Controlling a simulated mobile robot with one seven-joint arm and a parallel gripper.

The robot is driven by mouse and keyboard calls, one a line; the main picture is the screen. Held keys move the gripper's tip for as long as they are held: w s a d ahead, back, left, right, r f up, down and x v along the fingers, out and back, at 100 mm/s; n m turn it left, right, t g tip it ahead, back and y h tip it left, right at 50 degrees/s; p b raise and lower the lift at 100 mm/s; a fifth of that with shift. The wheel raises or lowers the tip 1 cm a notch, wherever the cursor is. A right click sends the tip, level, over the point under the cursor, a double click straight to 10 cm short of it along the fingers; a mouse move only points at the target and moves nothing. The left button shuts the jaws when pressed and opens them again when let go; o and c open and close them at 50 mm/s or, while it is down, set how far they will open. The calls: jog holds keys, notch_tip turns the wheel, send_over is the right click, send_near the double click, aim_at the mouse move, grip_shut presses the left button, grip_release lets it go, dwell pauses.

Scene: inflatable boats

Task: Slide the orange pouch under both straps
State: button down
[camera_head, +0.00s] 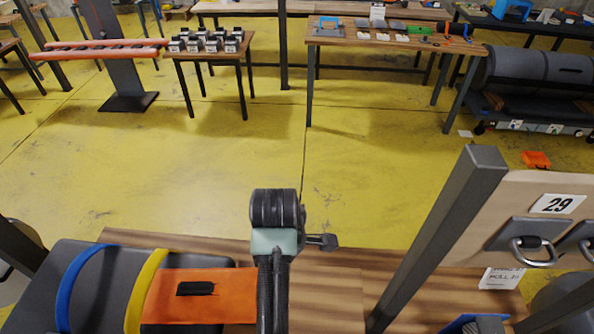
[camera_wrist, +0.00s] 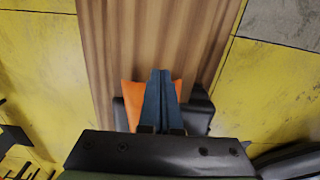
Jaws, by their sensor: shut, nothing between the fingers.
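The orange pouch (camera_head: 230,292) lies flat on the dark grey tube (camera_head: 105,270) in the head view, with a black patch (camera_head: 197,288) on top. The yellow strap (camera_head: 143,290) crosses the tube at the pouch's left edge; whether that edge is tucked under it I cannot tell. The blue strap (camera_head: 72,285) is further left, with bare grey between the straps. In the wrist view my gripper (camera_wrist: 160,73) is shut and empty, its blue fingers side by side in front of the pouch (camera_wrist: 133,103). Whether they touch it is unclear. The straps are hidden there.
The tube rests on a wooden bench (camera_head: 335,285). Open yellow floor lies beyond the bench, with other tables far back.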

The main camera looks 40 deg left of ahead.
jog(key=f, duration=0.6)
jog(key=f+b, duration=0.1)
jog(key=f, duration=0.2)
jog(key=shift+s+f, duration=0.3)
jog(key=shift+f, duration=0.05)
jog(key=shift+s+a+r+p, duration=0.15)
jog(key=shift+s+a+p, duration=0.3)
jog(key=shift+a, duration=0.2)
jog(key=shift+s+a+r+p, duration=0.15)
jog(key=shift+s+a+p, duration=0.25)
jog(key=shift+a, duration=0.2)
jog(key=shift+s+a+f, duration=0.2)
jog(key=shift+a, duration=0.3)
